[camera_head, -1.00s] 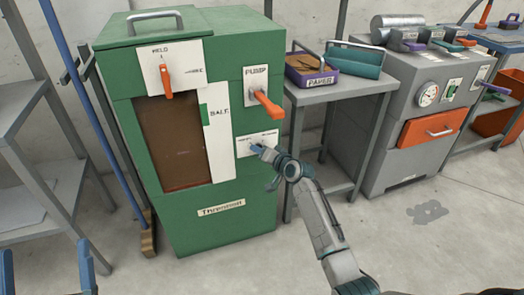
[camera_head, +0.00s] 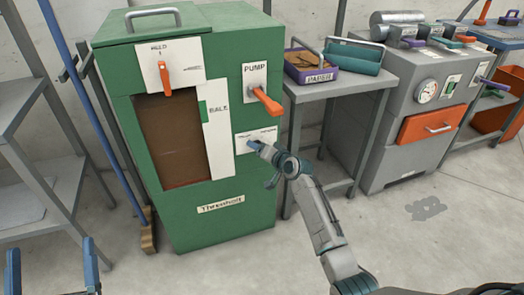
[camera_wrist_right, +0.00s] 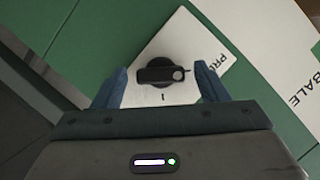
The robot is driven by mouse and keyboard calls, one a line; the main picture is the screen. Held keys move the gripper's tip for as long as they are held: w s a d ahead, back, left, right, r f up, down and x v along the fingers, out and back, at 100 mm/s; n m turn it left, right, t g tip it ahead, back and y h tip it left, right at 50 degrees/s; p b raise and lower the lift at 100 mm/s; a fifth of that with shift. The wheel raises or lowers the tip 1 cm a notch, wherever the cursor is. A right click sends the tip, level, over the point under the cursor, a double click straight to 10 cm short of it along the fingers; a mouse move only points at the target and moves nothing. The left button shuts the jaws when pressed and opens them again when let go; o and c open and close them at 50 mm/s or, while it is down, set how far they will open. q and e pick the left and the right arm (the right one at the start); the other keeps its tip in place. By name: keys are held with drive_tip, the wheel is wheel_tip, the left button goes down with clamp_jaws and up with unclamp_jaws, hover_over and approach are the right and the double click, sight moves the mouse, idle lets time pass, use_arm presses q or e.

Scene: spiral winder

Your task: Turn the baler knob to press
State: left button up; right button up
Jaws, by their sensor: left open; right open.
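The green baler (camera_head: 225,225) stands at centre left in the head view. Its black knob (camera_wrist_right: 160,76) sits on a white plate (camera_wrist_right: 178,48) in the right wrist view, where part of a label starting "PR" shows. The knob's bar lies almost level in that view. My right gripper (camera_wrist_right: 160,82) is open, with its blue fingers on either side of the knob and gaps visible on both sides. In the head view this gripper (camera_head: 255,147) covers most of the knob. My left gripper (camera_head: 52,252) is open and empty at the lower left.
The orange pump lever (camera_head: 267,102) sticks out just above my right gripper. An orange lever (camera_head: 165,78) is higher on the baler. A grey side table (camera_head: 345,88) with a purple tray stands to the right. A broom (camera_head: 148,232) leans at the left.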

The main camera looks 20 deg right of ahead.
drive_tip(key=shift+s, duration=0.1)
use_arm(q)
wheel_tip(320, 180, down, 13)
drive_tip(key=n+g+p, duration=0.1)
drive_tip(key=g+p, duration=0.1)
drive_tip(key=g, duration=0.6)
drive_tip(key=shift+s+d+y, duration=0.15)
drive_tip(key=shift+d+y, duration=0.1)
drive_tip(key=shift+y, duration=0.15)
use_arm(e)
drive_tip(key=v, duration=1)
drive_tip(key=shift+s, duration=0.3)
use_arm(q)
drive_tip(key=shift+r, duration=0.1)
use_arm(e)
drive_tip(key=shift+d, duration=0.1)
